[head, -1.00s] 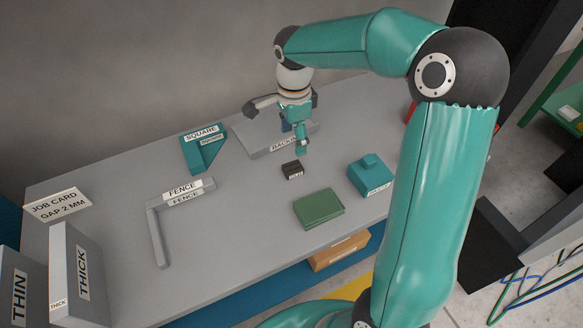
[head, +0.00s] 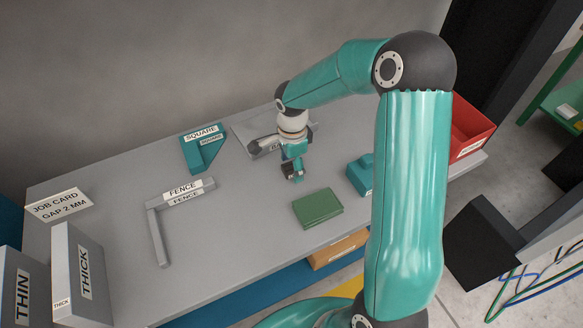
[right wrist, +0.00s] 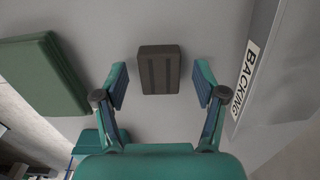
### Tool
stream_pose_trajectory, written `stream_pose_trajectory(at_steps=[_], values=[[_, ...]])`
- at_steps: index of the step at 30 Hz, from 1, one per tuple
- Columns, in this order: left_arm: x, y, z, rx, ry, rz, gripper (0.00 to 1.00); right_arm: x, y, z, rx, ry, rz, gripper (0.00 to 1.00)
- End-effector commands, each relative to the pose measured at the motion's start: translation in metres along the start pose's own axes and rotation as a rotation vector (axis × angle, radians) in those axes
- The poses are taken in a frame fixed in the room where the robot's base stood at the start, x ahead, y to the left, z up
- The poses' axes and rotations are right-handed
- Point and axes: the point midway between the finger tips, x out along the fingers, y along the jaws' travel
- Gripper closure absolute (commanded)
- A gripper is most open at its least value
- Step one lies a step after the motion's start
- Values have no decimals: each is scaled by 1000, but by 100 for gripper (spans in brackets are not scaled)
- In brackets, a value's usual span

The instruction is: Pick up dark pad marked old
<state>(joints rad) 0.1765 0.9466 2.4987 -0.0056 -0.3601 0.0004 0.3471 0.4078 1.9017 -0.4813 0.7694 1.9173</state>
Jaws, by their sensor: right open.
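The dark pad (right wrist: 158,65) lies flat on the grey bench. In the right wrist view it sits between the tips of my right gripper (right wrist: 160,84), with a gap on each side, and no marking shows on its ribbed top. The gripper is open and empty. In the head view my right gripper (head: 295,172) is low over the bench and partly hides the dark pad (head: 288,170), so its label cannot be read. My left gripper is not in view.
A green block (head: 318,208) lies nearest the gripper in front, and a teal block (head: 360,176) stands to the right. The backing plate (head: 262,142) lies behind. A square (head: 202,151) and a fence (head: 157,235) are to the left. A red bin (head: 470,130) stands far right.

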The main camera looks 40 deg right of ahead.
Motion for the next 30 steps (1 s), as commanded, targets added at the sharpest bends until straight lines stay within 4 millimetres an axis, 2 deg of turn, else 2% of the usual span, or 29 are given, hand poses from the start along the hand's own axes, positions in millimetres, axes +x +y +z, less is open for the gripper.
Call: stream_pose_trajectory(at_steps=[3, 4, 15, 24, 30], values=[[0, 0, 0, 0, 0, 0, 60, 0, 0, 0, 0, 0, -1, 29], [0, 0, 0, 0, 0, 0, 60, 0, 0, 0, 0, 0, -1, 32], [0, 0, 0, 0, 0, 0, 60, -1, 0, 0, -1, 0, -1, 93], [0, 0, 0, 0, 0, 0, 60, -2, -1, 0, -1, 0, -2, 94], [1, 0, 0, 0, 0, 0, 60, -15, -2, 0, -2, 1, -5, 94]])
